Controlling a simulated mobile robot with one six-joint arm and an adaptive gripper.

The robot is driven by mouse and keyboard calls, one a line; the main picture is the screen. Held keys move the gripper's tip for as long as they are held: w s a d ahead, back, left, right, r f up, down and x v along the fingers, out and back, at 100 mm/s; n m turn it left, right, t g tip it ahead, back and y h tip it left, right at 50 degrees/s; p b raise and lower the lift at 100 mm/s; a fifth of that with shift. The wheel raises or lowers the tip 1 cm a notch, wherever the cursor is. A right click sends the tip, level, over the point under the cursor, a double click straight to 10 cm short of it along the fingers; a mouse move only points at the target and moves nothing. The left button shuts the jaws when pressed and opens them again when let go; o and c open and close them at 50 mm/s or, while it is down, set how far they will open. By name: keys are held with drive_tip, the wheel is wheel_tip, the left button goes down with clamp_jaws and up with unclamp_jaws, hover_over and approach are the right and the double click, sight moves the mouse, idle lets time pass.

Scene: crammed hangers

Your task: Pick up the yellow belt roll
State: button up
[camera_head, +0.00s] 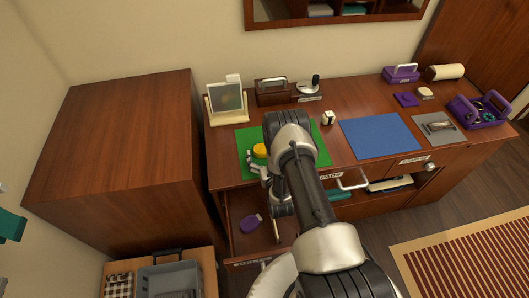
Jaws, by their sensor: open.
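The yellow belt roll (260,150) is a small round yellow thing on the green mat (244,137) at the left part of the dresser top. My arm reaches over the dresser from the front and hides part of the mat. My gripper (255,164) is open, close to the front left side of the yellow roll. The view is too small to tell whether a finger touches the roll or whether it lies between the fingers.
A framed picture stand (226,103) stands behind the mat. A blue mat (380,135) and purple boxes (401,74) lie to the right. Below, an open drawer (239,204) holds a purple item (251,223). A tall wooden cabinet (120,130) stands left.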

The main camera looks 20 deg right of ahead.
drive_tip(key=shift+w, duration=0.3)
drive_tip(key=shift+c, duration=0.4)
drive_tip(key=c, duration=1)
drive_tip(key=shift+c, duration=0.6)
drive_tip(key=shift+r, duration=0.1)
